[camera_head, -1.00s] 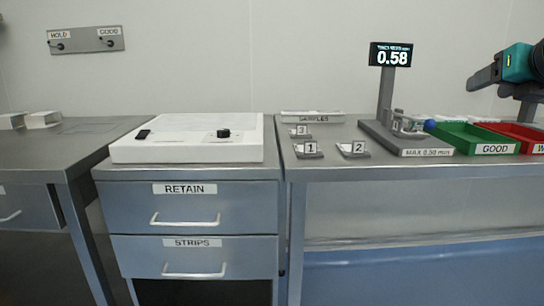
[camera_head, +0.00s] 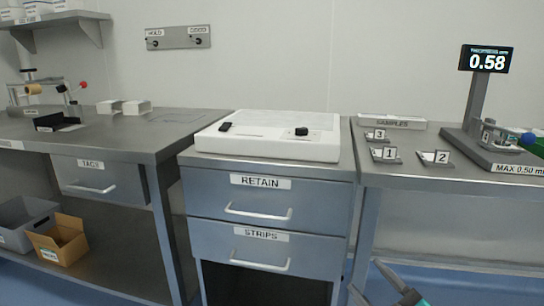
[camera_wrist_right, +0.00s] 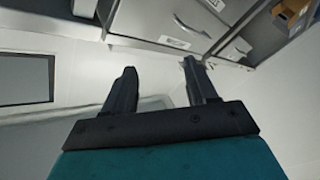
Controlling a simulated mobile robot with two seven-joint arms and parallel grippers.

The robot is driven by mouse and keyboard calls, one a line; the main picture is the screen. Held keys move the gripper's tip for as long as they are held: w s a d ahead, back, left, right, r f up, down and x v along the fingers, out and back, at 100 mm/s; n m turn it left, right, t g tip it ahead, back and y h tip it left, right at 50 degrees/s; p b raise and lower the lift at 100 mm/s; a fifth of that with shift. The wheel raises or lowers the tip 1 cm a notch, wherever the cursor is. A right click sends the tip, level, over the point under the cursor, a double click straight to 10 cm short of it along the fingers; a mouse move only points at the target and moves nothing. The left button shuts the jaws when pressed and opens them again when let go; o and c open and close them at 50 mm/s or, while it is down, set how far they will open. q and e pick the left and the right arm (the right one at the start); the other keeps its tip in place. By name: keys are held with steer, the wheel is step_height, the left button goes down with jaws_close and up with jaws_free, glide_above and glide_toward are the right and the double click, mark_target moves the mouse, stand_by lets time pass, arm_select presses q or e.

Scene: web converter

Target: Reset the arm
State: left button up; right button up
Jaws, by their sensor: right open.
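My right gripper (camera_head: 366,276) shows at the bottom of the head view, low in front of the cabinet and the right-hand bench. In the right wrist view its two dark fingers (camera_wrist_right: 159,66) stand apart with nothing between them. The gripper is open, empty and clear of the furniture. My left gripper is not in view.
The right bench holds sample cards (camera_head: 386,154) and a gauge reading 0.58 (camera_head: 487,61). The left bench (camera_head: 150,144) has an open box (camera_head: 59,240) below.

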steer(key=s+a+f+m+g+h+p, duration=0.1)
steer(key=s+a+f+m+g+h, duration=0.1)
steer(key=s+f+m+g, duration=0.45)
steer(key=s+a+f+m+g+h, duration=0.15)
steer(key=s+f+m, duration=0.25)
steer(key=s+f, duration=0.55)
arm_select(q)
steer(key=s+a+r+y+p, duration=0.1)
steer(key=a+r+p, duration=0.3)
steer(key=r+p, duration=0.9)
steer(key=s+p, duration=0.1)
steer(key=p, duration=0.4)
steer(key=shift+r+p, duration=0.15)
steer(key=shift+p, duration=0.15)
arm_select(e)
steer(key=d+r+t+h, duration=0.1)
steer(key=d+r, duration=0.2)
steer(key=r, duration=0.8)
steer(key=shift+w+d+r+h, duration=0.2)
steer(key=shift+r+h, duration=0.05)
steer(key=shift+h, duration=0.1)
steer(key=shift+f, duration=0.1)
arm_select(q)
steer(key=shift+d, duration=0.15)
arm_select(e)
steer(key=shift+d, duration=0.1)
